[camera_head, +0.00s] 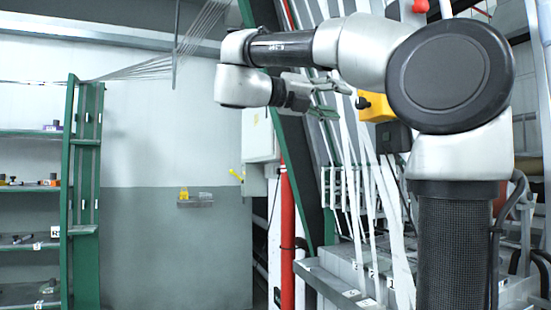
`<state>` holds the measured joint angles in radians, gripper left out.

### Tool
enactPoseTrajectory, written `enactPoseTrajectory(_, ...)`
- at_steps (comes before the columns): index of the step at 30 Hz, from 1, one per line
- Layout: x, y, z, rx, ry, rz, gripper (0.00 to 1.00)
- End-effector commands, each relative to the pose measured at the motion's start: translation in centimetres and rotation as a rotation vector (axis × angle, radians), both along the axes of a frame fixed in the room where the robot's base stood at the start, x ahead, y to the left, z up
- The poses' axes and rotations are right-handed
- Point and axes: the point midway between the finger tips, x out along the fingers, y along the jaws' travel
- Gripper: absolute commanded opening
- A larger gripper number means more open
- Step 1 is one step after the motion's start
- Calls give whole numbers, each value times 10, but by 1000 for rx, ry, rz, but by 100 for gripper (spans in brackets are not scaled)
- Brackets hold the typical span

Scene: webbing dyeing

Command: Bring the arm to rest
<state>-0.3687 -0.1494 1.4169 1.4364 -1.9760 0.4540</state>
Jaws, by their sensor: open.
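My arm is raised and bent in the upper right of the head view, its forearm reaching left and folding back at the wrist. My gripper (340,96) points right, with its fingers apart and nothing seen between them. It is in front of the white webbing strips and the green slanted frame. Its fingertips appear close to a yellow box (374,107); I cannot tell whether they touch it.
White webbing strips (360,200) run down to grey metal blocks (345,268) at lower right. A red pipe (287,240) stands left of them. A green shelf rack (84,190) with small items is at far left. A small wall shelf (196,203) hangs between, with open space before it.

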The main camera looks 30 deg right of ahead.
Motion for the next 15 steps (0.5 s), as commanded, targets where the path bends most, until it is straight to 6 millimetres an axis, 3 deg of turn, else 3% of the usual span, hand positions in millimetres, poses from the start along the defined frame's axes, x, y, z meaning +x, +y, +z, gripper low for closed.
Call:
enactPoseTrajectory(5, 2, 0, 1, -3, 13, 11, 51)
enactPoseTrajectory(8, 24, -1, 10, -43, 39, 99, 51)
enactPoseTrajectory(11, 68, 5, 35, -181, 89, 271, 51)
enactPoseTrajectory(15, 151, 48, 58, -506, 269, 588, 51)
